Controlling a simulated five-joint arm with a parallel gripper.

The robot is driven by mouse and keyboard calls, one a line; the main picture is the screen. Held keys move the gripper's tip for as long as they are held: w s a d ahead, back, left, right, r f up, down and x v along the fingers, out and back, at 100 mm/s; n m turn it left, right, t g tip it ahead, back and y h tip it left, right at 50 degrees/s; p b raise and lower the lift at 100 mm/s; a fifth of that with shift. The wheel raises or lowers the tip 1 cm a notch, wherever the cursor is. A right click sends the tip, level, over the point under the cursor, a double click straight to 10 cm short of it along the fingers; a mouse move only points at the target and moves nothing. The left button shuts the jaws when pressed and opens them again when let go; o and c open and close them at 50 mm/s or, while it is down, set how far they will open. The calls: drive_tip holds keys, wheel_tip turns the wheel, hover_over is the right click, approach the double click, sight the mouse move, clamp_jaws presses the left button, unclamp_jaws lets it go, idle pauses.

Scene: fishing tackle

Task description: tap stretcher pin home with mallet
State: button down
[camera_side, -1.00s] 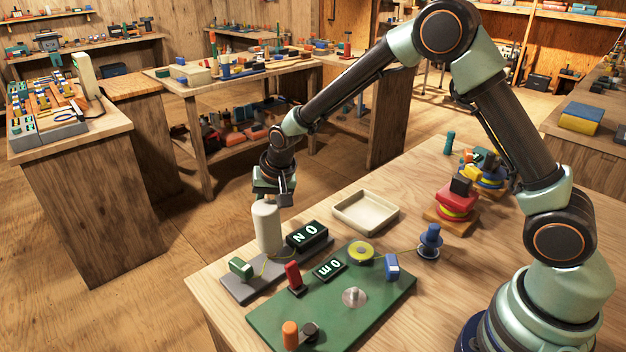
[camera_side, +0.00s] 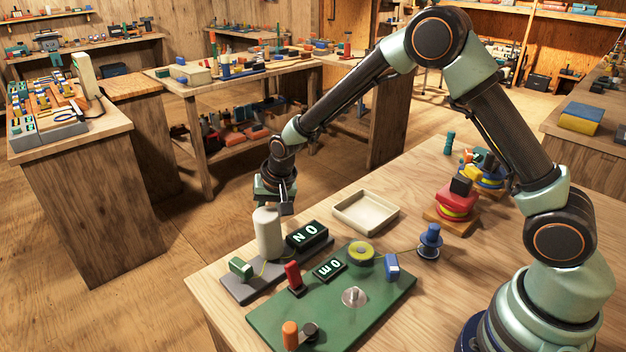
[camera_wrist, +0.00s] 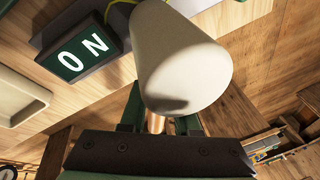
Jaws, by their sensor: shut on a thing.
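The mallet's pale, thick cylindrical head (camera_side: 268,235) hangs upright over the grey base plate (camera_side: 238,291) at the table's far left edge. My gripper (camera_side: 287,204) is just behind it. In the wrist view the head (camera_wrist: 185,55) fills the upper middle, and an orange-and-white striped piece shows between the jaws of my gripper (camera_wrist: 156,125), shut on the mallet. The head hides part of the plate. A green block (camera_side: 240,268) and a black ON block (camera_side: 307,235) sit on the plate, with a thin yellow line between. I cannot tell which part is the stretcher pin.
An empty cream tray (camera_side: 366,211) lies behind. A blue spool (camera_side: 430,240) stands at right.

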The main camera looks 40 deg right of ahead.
sight(265, 206)
drive_tip(key=shift+w+r, duration=0.1)
drive_tip(key=shift+r, duration=1.8)
drive_tip(key=shift+r, duration=2.05)
